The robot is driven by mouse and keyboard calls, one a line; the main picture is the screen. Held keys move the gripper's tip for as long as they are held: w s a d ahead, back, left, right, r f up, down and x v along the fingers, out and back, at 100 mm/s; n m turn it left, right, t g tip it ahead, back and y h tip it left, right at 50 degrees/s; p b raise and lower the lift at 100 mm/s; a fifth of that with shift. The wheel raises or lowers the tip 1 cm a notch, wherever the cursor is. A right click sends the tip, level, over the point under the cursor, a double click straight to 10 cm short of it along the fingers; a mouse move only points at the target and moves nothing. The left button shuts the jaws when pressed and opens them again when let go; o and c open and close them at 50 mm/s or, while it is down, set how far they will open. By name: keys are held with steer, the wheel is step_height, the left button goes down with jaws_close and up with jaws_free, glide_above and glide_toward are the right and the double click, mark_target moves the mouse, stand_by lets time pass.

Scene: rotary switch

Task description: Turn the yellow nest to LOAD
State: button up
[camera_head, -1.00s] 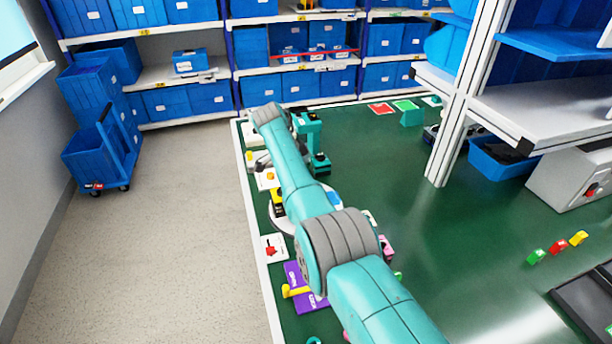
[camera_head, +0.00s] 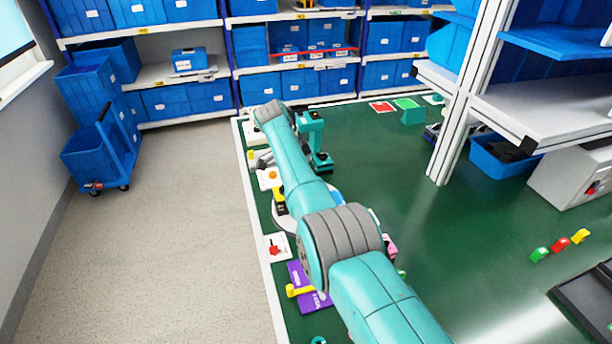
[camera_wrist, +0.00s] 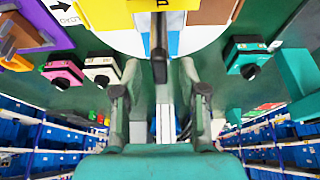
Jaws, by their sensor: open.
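The yellow nest (camera_wrist: 160,18) shows at the top middle of the wrist view, on a white round dial (camera_wrist: 203,32) with blue and brown patches. A dark upright handle (camera_wrist: 159,55) stands in front of it. A white LOAD label (camera_wrist: 66,11) with an arrow lies left of the dial. My gripper (camera_wrist: 160,92) is open, one finger on each side of the line of the handle. I cannot tell whether a finger touches it. In the head view my arm covers most of the dial (camera_head: 283,219); a yellow and black part (camera_head: 279,204) shows at its left.
Pink (camera_wrist: 62,71), cream (camera_wrist: 102,68) and teal (camera_wrist: 246,57) knob boxes flank the dial. A purple panel with a yellow lever (camera_head: 299,290) lies near the green table's front left edge. A shelf post (camera_head: 455,130) stands to the right. Open green surface lies between.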

steer(key=v, duration=1.2)
